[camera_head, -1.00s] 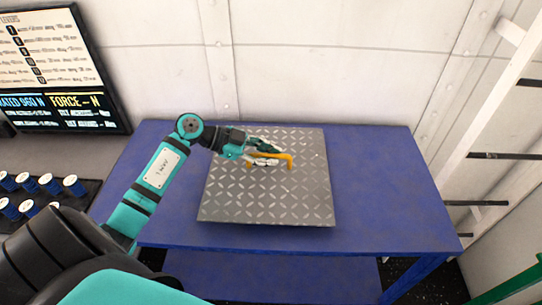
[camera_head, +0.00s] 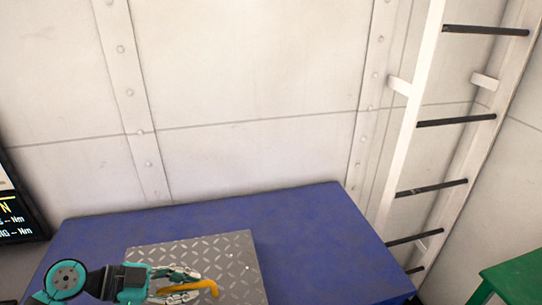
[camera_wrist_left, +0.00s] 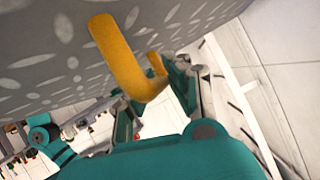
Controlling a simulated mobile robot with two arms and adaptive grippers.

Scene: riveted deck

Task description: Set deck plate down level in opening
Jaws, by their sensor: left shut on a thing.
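The deck plate (camera_head: 225,252) is a grey square with a raised tread pattern, at the bottom of the head view, over the blue table. Its near part is cut off by the picture edge. A yellow handle (camera_head: 200,288) stands on it. My left gripper (camera_head: 180,286) is shut on this handle. In the left wrist view the plate (camera_wrist_left: 50,60) fills the upper left, with the handle (camera_wrist_left: 115,50) running to the fingers (camera_wrist_left: 165,95). I cannot tell whether the plate touches the table. No opening is in view. My right gripper is not in view.
The blue table (camera_head: 300,240) has bare top right of and behind the plate. A riveted white wall (camera_head: 250,90) stands behind it. A white ladder with black rungs (camera_head: 455,122) is at the right, a green surface (camera_head: 518,278) at the lower right. A dark screen (camera_head: 15,215) is at the left edge.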

